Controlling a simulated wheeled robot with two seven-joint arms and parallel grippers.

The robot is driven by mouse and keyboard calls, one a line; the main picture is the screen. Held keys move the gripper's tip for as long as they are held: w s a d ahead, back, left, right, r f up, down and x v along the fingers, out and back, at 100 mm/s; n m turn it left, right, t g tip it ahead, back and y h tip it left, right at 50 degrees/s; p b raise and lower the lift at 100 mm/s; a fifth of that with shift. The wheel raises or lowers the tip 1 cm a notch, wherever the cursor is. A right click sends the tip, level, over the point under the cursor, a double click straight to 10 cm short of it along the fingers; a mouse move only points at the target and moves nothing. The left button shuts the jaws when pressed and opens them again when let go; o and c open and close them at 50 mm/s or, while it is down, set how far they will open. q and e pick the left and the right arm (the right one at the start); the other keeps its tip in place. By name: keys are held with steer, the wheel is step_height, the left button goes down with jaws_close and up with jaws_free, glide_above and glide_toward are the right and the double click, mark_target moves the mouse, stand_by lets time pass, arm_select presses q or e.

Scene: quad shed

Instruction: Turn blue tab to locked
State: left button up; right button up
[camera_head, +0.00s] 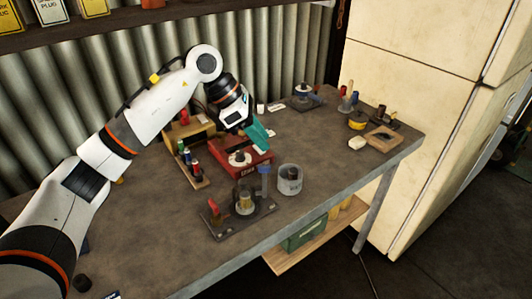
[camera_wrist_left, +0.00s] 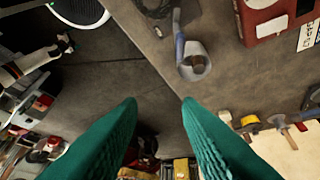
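A blue upright piece (camera_head: 265,178), which may be the blue tab, stands at the back right of a dark fixture plate (camera_head: 232,228) near the table's front edge. A red piece (camera_head: 214,208) and a brass-coloured cylinder (camera_head: 245,203) are on the same plate. In the left wrist view the blue piece (camera_wrist_left: 179,48) shows beside a grey cup. I cannot tell whether it is locked. My left gripper (camera_head: 260,139) has teal fingers and hangs over a red box, behind and apart from the blue piece. In the left wrist view its fingers (camera_wrist_left: 160,103) are apart and empty. My right gripper is not in view.
The red box (camera_head: 258,160) lies behind the plate. The grey cup (camera_head: 290,184) stands close to the blue piece. A wooden rack of small bottles (camera_head: 193,172) is to the left. Several small items sit at the table's right end. The table's left part is mostly clear.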

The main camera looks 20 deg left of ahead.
mark_target(264, 165)
arm_select(q)
steer(key=w+a+y, duration=0.1)
steer(key=a+y, duration=0.1)
steer(key=a, duration=0.2)
steer(key=p+x, duration=0.3)
steer(key=x, duration=0.6)
steer(key=shift+s+f, duration=0.15)
steer(key=shift+f, duration=0.1)
steer(key=shift+d+f, duration=0.25)
steer(key=shift+f, duration=0.35)
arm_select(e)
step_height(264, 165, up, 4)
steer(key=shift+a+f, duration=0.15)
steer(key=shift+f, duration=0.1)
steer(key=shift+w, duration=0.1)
arm_select(q)
jaws_close()
